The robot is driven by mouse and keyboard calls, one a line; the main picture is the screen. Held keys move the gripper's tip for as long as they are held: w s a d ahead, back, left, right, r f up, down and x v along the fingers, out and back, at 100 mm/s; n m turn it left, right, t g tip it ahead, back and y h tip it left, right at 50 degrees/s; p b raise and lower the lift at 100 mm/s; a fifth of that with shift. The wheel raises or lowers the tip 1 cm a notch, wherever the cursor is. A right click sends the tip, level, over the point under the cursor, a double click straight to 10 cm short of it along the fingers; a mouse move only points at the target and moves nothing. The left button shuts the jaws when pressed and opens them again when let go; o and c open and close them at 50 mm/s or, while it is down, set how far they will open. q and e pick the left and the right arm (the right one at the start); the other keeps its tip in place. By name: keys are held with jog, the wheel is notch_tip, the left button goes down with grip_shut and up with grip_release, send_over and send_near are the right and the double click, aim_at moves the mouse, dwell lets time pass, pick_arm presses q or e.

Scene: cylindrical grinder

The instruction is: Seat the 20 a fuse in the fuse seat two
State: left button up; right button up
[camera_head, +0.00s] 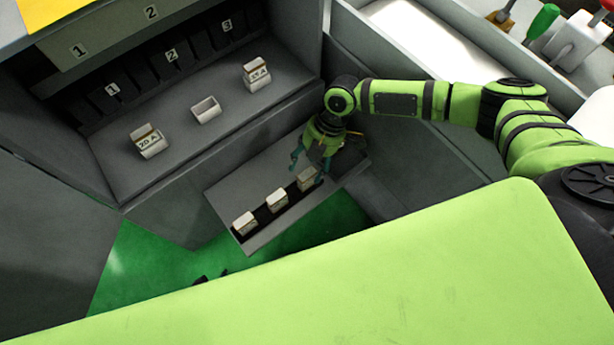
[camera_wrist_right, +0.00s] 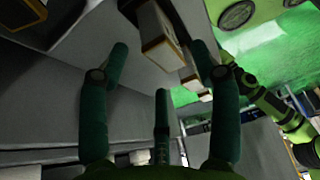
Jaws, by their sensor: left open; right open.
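The middle white holder (camera_head: 206,109) on the grey shelf looks empty and is in line with number 2 on the wall behind; I take it as fuse seat two. A fuse marked 20 A (camera_head: 149,141) is at the left of the shelf, in line with number 1. A tray (camera_head: 247,240) below the shelf bears three white fuses; their labels cannot be read. My right gripper (camera_head: 308,171) is open over the rightmost fuse (camera_head: 306,184). In the right wrist view, a fuse (camera_wrist_right: 158,32) shows between its fingertips. My left gripper is not in view.
A 15 A fuse (camera_head: 257,74) is at the shelf's right, in line with number 3. The other tray fuses are the middle one (camera_head: 277,199) and the left one (camera_head: 244,223). Grey cabinet walls stand close around the tray. The shelf between the holders is clear.

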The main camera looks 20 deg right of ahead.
jog(key=shift+x, duration=1.5)
jog(key=shift+s+r, duration=0.1)
grip_shut()
jog(key=shift+r, duration=0.2)
